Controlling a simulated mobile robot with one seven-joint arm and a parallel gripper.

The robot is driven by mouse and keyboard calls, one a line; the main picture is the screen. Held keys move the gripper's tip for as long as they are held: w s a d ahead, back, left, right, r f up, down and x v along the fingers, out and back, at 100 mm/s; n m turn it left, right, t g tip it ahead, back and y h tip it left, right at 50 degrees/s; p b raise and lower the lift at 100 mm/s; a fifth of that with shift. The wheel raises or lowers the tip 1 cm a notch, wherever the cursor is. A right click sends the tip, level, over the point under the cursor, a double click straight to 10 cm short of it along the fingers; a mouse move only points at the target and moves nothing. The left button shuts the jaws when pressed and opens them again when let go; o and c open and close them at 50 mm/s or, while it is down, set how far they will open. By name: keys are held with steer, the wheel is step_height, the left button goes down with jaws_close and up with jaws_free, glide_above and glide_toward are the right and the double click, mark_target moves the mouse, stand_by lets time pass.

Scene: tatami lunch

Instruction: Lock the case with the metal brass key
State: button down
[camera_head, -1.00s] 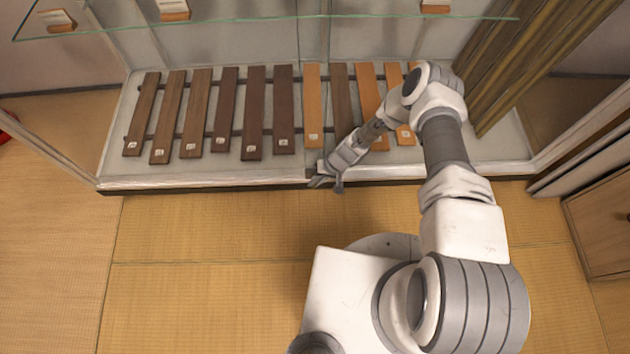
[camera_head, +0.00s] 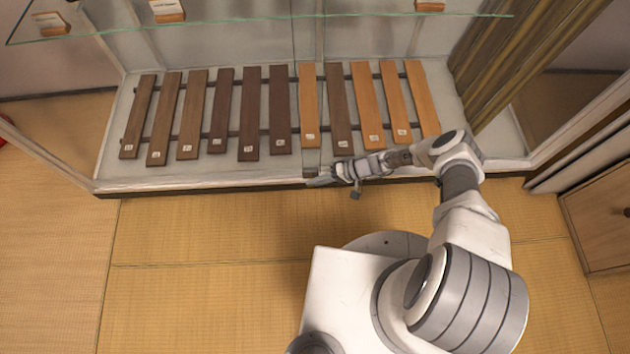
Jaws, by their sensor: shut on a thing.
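The glass case (camera_head: 215,182) stands ahead of me, with wooden bars lying in its base behind the glass. A small dark fitting (camera_head: 311,171) sits at the middle of its front lower edge. My gripper (camera_head: 318,181) is right at this fitting, reaching in from the right with the forearm nearly level. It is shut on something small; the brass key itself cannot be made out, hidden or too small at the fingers. Whether it touches or enters the fitting cannot be told.
Inside the case several dark and light wooden bars (camera_head: 250,115) lie on rails. A glass shelf (camera_head: 250,22) with small label blocks crosses the top. A wooden cabinet (camera_head: 600,225) stands at the right. The mat floor (camera_head: 200,290) in front is clear.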

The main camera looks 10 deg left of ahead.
steer(key=shift+s, duration=0.1)
stand_by(0.5)
steer(key=c, duration=1)
jaws_free()
steer(key=p+v, duration=0.3)
steer(key=v, duration=1.4)
steer(key=shift+w+d+f, duration=0.2)
steer(key=shift+w+d, duration=0.05)
steer(key=shift+d, duration=0.05)
